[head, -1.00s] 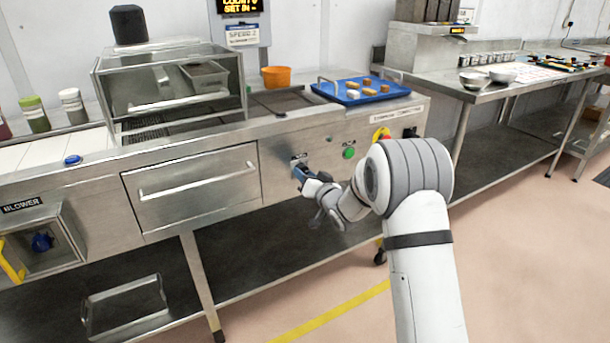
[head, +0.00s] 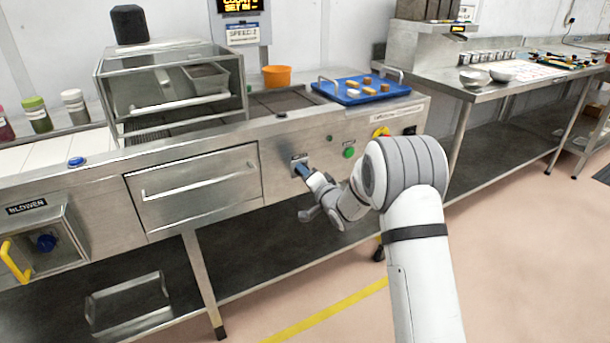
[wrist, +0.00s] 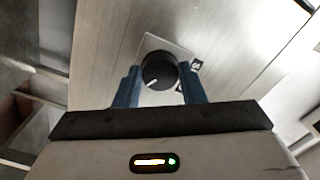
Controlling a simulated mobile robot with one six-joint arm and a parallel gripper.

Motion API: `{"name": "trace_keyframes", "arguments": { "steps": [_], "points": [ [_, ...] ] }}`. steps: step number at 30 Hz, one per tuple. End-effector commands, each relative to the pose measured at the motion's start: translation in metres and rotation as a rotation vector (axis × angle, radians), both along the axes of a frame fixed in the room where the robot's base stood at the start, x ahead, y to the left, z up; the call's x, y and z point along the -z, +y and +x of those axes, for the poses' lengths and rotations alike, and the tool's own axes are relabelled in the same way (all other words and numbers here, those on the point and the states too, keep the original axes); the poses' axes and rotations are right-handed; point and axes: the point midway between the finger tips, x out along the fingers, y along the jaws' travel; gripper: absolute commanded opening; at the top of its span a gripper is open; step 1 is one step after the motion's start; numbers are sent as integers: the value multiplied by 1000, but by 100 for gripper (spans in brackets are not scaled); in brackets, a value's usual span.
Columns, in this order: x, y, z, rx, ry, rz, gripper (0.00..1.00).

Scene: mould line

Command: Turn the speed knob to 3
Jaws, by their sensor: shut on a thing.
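The black speed knob (wrist: 158,72) with a white pointer line sits on a pale plate (wrist: 176,46) on the steel front panel. In the wrist view its pointer aims down and to the left. My gripper (wrist: 160,88) has its two blue fingers on either side of the knob, shut on it. In the head view my gripper (head: 304,172) is at the panel, right of the wide drawer, and hides the knob. The plate's markings are too small to read.
A green button (head: 349,152) and a red-and-yellow switch (head: 381,132) are to the right on the panel. A drawer (head: 195,187) with a bar handle is to the left. A blue tray (head: 360,98) with several small pieces and an orange tub (head: 276,77) stand on top.

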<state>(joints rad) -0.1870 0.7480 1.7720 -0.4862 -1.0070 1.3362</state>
Motion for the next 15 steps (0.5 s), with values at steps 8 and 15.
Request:
{"name": "trace_keyframes", "arguments": {
  "steps": [8,15],
  "points": [
    [2,2,-1,-4,7,4,14],
    [2,2,-1,-3,6,3,44]
  ]
}}
